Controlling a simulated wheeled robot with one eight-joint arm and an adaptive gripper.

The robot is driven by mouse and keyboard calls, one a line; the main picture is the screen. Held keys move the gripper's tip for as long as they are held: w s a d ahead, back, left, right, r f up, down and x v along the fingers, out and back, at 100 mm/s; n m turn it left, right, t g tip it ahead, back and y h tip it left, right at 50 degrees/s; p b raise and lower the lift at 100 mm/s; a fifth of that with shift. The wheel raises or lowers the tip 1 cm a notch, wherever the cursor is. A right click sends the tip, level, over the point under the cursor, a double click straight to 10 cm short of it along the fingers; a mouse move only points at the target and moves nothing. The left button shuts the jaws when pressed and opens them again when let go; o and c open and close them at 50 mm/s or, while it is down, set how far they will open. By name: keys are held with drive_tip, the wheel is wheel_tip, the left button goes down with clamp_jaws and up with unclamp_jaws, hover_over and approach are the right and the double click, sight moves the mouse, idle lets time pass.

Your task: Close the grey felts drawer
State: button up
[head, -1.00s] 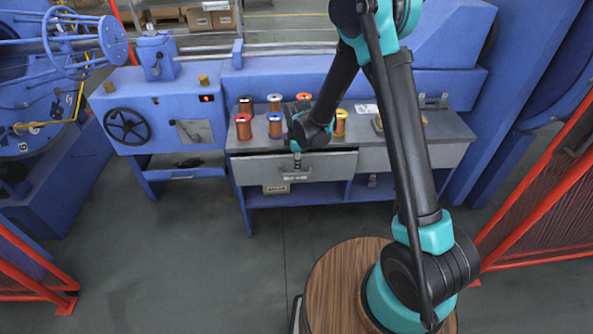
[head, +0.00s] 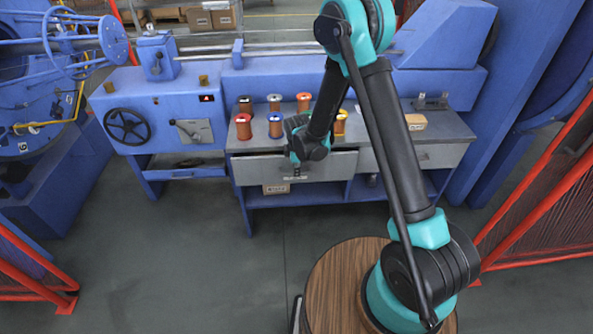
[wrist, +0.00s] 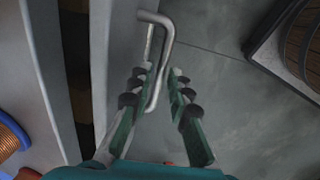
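The grey drawer (head: 258,171) is at the left of the grey workbench and stands partly open. In the wrist view, a dark gap with a brown strip shows behind its pale front panel (wrist: 116,40). Its metal bar handle (wrist: 164,30) sticks out from the front. My gripper (wrist: 160,76) is open, with its two dark-tipped fingers on either side of the handle's near end. I cannot tell whether a finger touches the handle. In the head view, my gripper (head: 297,170) is small and partly hidden at the drawer front.
Several wire spools (head: 275,125) stand on the workbench (head: 445,126), with a cardboard box (head: 415,122) at right. Another drawer (head: 435,156) is to the right. A box (head: 276,189) sits on the shelf below. Red fencing (head: 535,200) is at right; the floor in front is clear.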

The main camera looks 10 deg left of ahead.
clamp_jaws()
drive_tip(key=shift+w+a, duration=0.25)
drive_tip(key=shift+w, duration=0.8)
drive_tip(key=shift+w+a, duration=0.25)
drive_tip(key=shift+w, duration=0.8)
drive_tip(key=shift+o, duration=2)
unclamp_jaws()
drive_tip(key=shift+w, duration=0.1)
drive_tip(key=shift+o, duration=0.2)
wheel_tip(320, 180, up, 12)
drive_tip(key=s, duration=0.2)
drive_tip(key=shift+s+d, duration=0.15)
drive_tip(key=shift+d, duration=0.15)
